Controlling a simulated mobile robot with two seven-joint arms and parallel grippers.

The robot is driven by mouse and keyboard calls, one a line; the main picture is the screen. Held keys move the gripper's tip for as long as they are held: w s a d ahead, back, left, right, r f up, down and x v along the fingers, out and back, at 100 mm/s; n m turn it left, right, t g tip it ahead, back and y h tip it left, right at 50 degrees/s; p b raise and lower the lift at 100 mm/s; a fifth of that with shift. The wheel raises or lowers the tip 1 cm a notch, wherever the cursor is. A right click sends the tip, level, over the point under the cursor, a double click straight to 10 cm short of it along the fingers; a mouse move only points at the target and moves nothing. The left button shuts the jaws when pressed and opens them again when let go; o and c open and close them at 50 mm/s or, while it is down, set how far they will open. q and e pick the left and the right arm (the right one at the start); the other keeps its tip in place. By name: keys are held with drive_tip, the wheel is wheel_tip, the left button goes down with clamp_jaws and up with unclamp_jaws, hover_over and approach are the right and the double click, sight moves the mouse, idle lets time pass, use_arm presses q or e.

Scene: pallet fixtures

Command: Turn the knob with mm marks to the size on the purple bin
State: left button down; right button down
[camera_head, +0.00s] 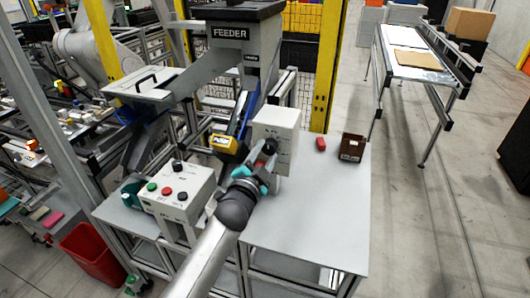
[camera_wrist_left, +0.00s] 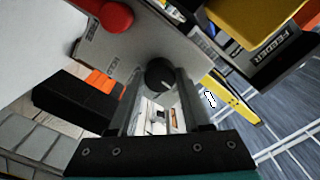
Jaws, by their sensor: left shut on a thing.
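My left gripper (camera_head: 264,158) reaches up to a pale control box (camera_head: 284,126) on the table. In the left wrist view its two fingers (camera_wrist_left: 160,98) stand on either side of a black round knob (camera_wrist_left: 160,74) with a pale pointer line, and are shut on it. The mm marks around the knob cannot be read. A small dark, brownish bin (camera_head: 352,147) with a pale label stands at the table's right; its label is too small to read. No clearly purple bin shows. My right gripper is not in view.
A second control box (camera_head: 180,196) with red, green and black controls stands left of my arm. The grey feeder (camera_head: 235,32) rises behind. The table's front right (camera_head: 315,215) is clear.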

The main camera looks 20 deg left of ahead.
use_arm(q)
drive_tip(key=shift+n, duration=0.4)
drive_tip(key=shift+c, duration=1.8)
unclamp_jaws()
drive_tip(key=shift+s, duration=0.1)
drive_tip(key=s, duration=1.5)
drive_tip(key=shift+a, duration=0.25)
